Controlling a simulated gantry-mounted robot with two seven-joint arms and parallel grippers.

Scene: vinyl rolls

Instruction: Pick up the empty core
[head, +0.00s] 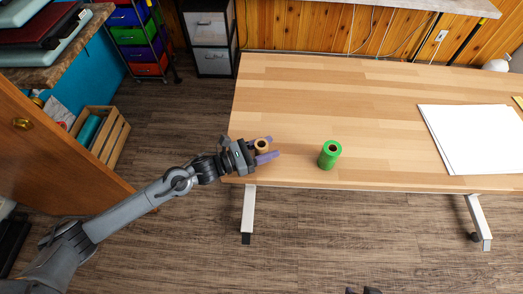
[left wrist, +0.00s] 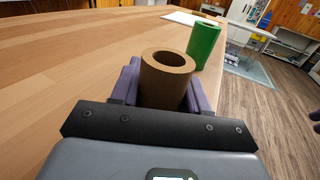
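The empty core (head: 262,146) is a short brown cardboard tube standing upright near the table's left front corner. In the left wrist view the core (left wrist: 167,82) shows its hollow top. My left gripper (head: 267,149) reaches in from the left, with one purple finger on each side of the core. The fingers (left wrist: 165,88) look very close to its sides, but I cannot tell whether they press on it. The core hides part of both fingers, and its lower end is hidden in the left wrist view.
A green vinyl roll (head: 329,155) stands upright on the wooden table (head: 330,95), right of the core and apart from it. White sheets (head: 475,138) lie at the table's right. The table between is clear. A wooden crate (head: 113,137) stands on the floor at left.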

